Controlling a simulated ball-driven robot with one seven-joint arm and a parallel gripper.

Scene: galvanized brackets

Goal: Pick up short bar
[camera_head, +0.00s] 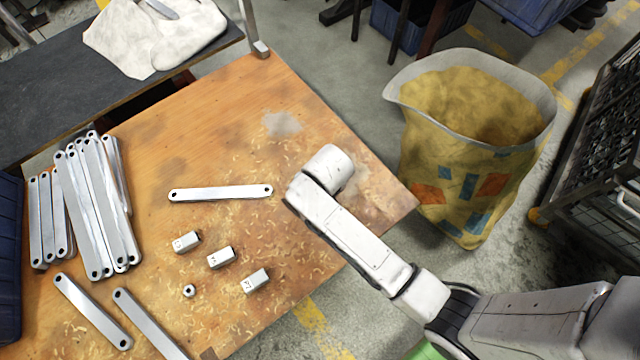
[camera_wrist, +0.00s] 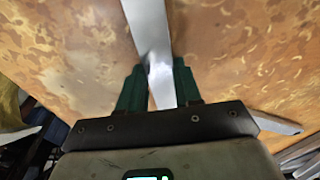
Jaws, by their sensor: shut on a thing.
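A flat, pale metal bar (camera_wrist: 150,35) runs from between the green fingers of my gripper (camera_wrist: 160,90) to the top edge of the wrist view. The fingers are shut on it, one on each side. Its far end is out of the picture. In the head view my arm hides the gripper and its grip. A single bar (camera_head: 220,193) with a hole at each end lies on the wooden table left of my arm there.
Several bars are piled on the table's left (camera_head: 95,205), with two loose bars (camera_head: 92,310) in front. Three small metal blocks (camera_head: 221,258) and a nut (camera_head: 189,290) lie mid-table. A yellow sack (camera_head: 455,150) stands beyond the right edge. The table's back part is clear.

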